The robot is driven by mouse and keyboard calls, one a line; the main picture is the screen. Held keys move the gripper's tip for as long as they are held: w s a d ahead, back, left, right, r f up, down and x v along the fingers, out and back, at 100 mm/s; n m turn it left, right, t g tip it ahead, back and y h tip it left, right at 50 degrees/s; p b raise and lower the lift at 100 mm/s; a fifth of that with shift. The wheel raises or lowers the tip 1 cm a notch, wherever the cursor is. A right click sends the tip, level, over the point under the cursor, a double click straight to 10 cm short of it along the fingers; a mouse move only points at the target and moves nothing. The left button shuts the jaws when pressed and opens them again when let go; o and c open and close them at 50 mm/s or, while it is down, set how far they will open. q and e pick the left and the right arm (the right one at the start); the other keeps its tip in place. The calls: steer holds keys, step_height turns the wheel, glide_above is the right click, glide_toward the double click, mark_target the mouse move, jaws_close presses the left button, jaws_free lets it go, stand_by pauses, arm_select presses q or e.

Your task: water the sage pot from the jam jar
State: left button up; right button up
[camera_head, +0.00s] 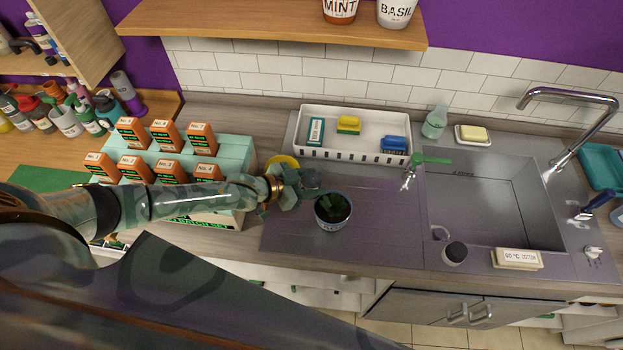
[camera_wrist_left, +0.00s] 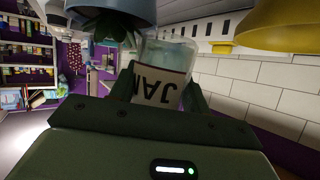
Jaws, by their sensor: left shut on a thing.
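The jam jar is clear glass with a white label reading JAM (camera_wrist_left: 160,88), upside down in the left wrist view. My left gripper (camera_head: 298,187) is shut around it, one finger on each side. In the head view only a small part of the jar (camera_head: 311,180) shows past the gripper. A pale blue-grey pot (camera_head: 331,226) with dark soil and a green plant stands just right of and nearer than the jar. The pot (camera_wrist_left: 125,12) also shows at the top of the left wrist view, close to the jar. Any water flow is not visible. My right gripper is not in view.
A yellow object (camera_head: 283,162) sits behind my left gripper. A white tray (camera_head: 300,135) with sponges stands behind the pot. Boxed goods on a mint stepped stand (camera_head: 236,150) are to the left. The sink (camera_head: 485,205) is right; the counter between is mostly clear.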

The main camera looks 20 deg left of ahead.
arm_select(q)
steer(key=shift+a+r+m+y+p, duration=0.2)
steer(key=shift+r+m+y+p, duration=0.1)
steer(key=shift+p, duration=0.5)
steer(key=shift+a+r+m+y+p, duration=0.1)
steer(key=shift+a+m+y+p, duration=0.15)
steer(key=shift+m+y+p, duration=0.7)
steer(key=shift+w+a+m+y+p, duration=0.1)
steer(key=shift+a+m+y+p, duration=0.2)
steer(key=shift+y+p, duration=0.95)
steer(key=shift+d+m+h+p, duration=0.1)
steer(key=shift+m+h+p, duration=0.2)
steer(key=shift+p, duration=0.4)
steer(key=shift+m+y, duration=0.35)
steer(key=shift+y, duration=0.25)
steer(key=shift+f+m+y+b, duration=0.35)
steer(key=shift+f+m+y, duration=0.05)
steer(key=shift+y, duration=0.2)
steer(key=shift+r+t, duration=0.3)
steer(key=shift+r, duration=0.05)
steer(key=shift+a, duration=0.2)
